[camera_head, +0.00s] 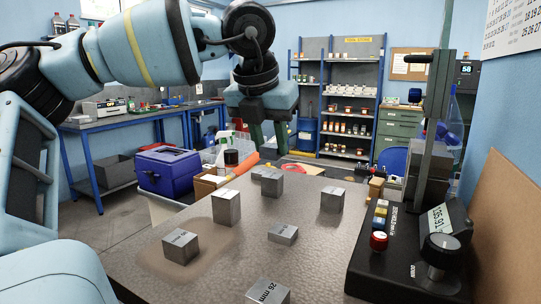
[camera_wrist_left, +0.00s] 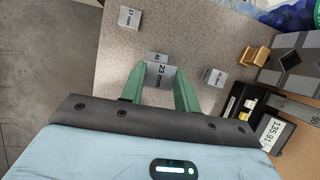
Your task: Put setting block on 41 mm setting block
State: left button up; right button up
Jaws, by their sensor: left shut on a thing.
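My left gripper (camera_head: 268,142) hangs from above over the far part of the table in the head view, fingers down. In the left wrist view its green fingers (camera_wrist_left: 160,84) are shut on a grey setting block marked 23 mm (camera_wrist_left: 161,75). I cannot tell whether the two touch. Two grey blocks (camera_head: 271,183) stand close together below the gripper in the head view. My right gripper is not in view.
More grey blocks stand on the table: a tall one (camera_head: 226,207), one at left (camera_head: 180,247), a low one (camera_head: 284,234), one at right (camera_head: 332,200) and a 26 mm one (camera_head: 268,293) in front. A gauge stand (camera_head: 412,250) with a display fills the right side.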

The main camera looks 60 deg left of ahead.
aim_at(268, 146)
pick_arm(q)
jog(key=shift+w+a, duration=0.1)
jog(key=shift+w+a, duration=0.2)
jog(key=shift+w+a+f, duration=0.1)
jog(key=shift+f, duration=0.8)
jog(key=shift+w+a+f, duration=0.1)
jog(key=shift+f, duration=0.8)
jog(key=shift+f, duration=0.2)
jog(key=o, duration=1.1)
jog(key=p+v, duration=0.1)
jog(key=v, duration=1.1)
jog(key=shift+r, duration=0.25)
